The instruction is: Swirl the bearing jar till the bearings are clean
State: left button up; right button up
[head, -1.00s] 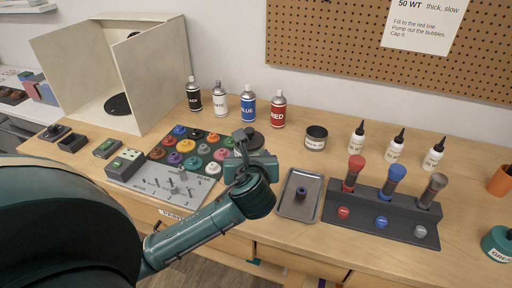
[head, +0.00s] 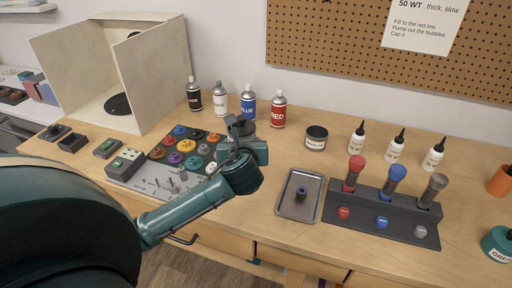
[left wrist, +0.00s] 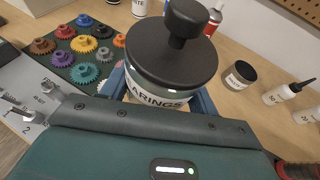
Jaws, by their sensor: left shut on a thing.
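The bearing jar has a dark round lid with a knob (head: 243,128) and a white label reading "BEARINGS". In the left wrist view the jar (left wrist: 172,58) fills the top middle, lid towards the camera. My left gripper (head: 240,150) is shut on the jar, with a blue finger (left wrist: 205,106) on either side of its body. In the head view my gripper hides most of the jar's body. I cannot tell whether the jar touches the bench. The bearings inside cannot be seen. My right gripper is in neither view.
A gear board (head: 188,146) lies just left of the jar. Spray cans (head: 278,109) stand behind it. Bench between jar and tray is bare.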

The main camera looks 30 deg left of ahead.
pick_arm(q)
jog(key=s, duration=0.4)
jog(key=shift+d, duration=0.3)
dwell(0.6)
jog(key=s+d+m+t+h, duration=0.1)
jog(key=s+d+m+h, duration=0.2)
jog(key=d, duration=0.4)
jog(key=s+d+m+t+h, duration=0.1)
jog(key=s+d+m+h, duration=0.2)
jog(key=d, duration=0.4)
jog(key=shift+d+r+m+t+h, duration=0.2)
jog(key=shift+m+t+h, duration=0.1)
jog(key=shift+m+h, duration=0.55)
jog(key=shift+a, duration=0.1)
